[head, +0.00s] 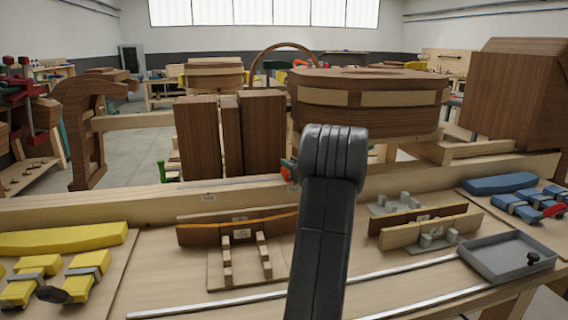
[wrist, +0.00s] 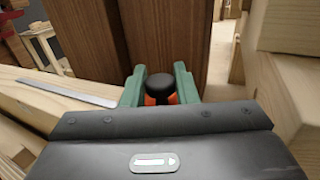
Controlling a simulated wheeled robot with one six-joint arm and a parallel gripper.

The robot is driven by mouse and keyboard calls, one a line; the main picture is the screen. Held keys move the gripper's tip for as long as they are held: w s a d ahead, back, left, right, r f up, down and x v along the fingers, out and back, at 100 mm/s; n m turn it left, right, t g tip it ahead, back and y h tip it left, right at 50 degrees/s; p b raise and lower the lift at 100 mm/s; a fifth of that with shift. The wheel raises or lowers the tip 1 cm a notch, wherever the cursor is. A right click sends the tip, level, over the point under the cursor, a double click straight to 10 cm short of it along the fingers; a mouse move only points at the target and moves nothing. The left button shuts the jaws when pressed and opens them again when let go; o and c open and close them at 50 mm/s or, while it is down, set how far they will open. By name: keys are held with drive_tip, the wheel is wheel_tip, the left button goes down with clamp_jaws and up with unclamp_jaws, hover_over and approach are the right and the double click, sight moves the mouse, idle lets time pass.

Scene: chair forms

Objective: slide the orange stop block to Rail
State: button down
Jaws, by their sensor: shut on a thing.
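The orange stop block (wrist: 151,100) shows in the wrist view as a bit of orange under a round black knob (wrist: 160,84). The two green fingers of my gripper (wrist: 157,78) are on either side of the knob, shut on the stop block. The block's lower part is hidden by my gripper body. In the head view, my gripper is mostly hidden behind my dark arm; a little green and red-orange shows left of the arm at the back rail of the bench. Small labels (head: 208,197) sit on the rail's front, too small to read.
A metal strip (head: 225,183) lies along the rail, left of my gripper. Tall dark wooden panels (head: 262,133) stand close behind it. Wooden jigs (head: 235,238), yellow forms (head: 62,239) and a grey tray (head: 505,262) are on the bench in front.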

drive_tip(key=c, duration=1.2)
unclamp_jaws()
drive_tip(key=b+v, duration=0.2)
drive_tip(key=v, duration=1.2)
drive_tip(key=shift+w, duration=0.1)
drive_tip(key=p+x, duration=0.2)
drive_tip(key=x, duration=1.2)
drive_tip(key=shift+a, duration=0.3)
drive_tip(key=shift+s+a, duration=0.25)
